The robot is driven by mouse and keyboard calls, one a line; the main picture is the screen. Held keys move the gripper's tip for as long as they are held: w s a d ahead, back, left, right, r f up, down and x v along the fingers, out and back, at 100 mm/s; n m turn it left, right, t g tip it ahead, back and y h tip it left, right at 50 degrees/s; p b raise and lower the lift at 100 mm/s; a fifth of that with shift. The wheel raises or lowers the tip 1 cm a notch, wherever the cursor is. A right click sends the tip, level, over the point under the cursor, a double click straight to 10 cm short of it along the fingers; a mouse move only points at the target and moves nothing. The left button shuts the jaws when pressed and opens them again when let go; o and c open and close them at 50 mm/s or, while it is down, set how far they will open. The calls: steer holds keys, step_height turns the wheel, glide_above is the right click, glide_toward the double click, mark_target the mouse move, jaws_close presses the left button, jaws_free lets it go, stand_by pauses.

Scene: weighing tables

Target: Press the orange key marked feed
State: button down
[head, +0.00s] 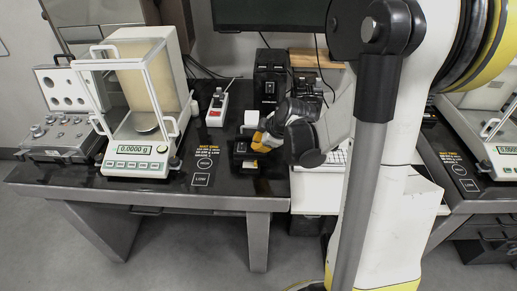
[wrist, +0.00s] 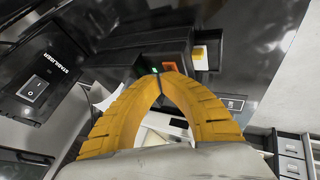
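The orange key (wrist: 170,66) shows in the wrist view on a dark device (wrist: 130,50), with a small green light just left of it. Its marking is too small to read. My gripper (wrist: 160,76) has its two yellow fingers brought together at the tips, with nothing seen between them. The tips are right at the near edge of the key and cover part of it; I cannot tell whether they touch. In the head view my gripper (head: 259,142) is over the black device (head: 241,158) at the table's right end, and the key cannot be made out there.
A black stabiliser box (wrist: 35,92) with a rocker switch is at the left in the wrist view. In the head view a balance (head: 140,167) reading 0.0000 g stands left on the dark table (head: 225,183). A white power strip (head: 217,108) lies behind.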

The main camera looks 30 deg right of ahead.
steer(key=shift+r, duration=0.1)
steer(key=shift+r+p, duration=0.6)
steer(key=shift+r, duration=0.1)
steer(key=shift+r, duration=0.1)
step_height(320, 180, up, 5)
steer(key=p, duration=0.4)
stand_by(0.6)
steer(key=s+a+r+m, duration=0.5)
steer(key=s+a, duration=0.3)
steer(key=s, duration=0.1)
steer(key=s+a+r+m, duration=0.5)
steer(key=s+a, duration=0.2)
steer(key=s, duration=0.3)
steer(key=shift+a+r+h, duration=0.25)
steer(key=shift+a+h, duration=0.1)
steer(key=shift+h, duration=0.05)
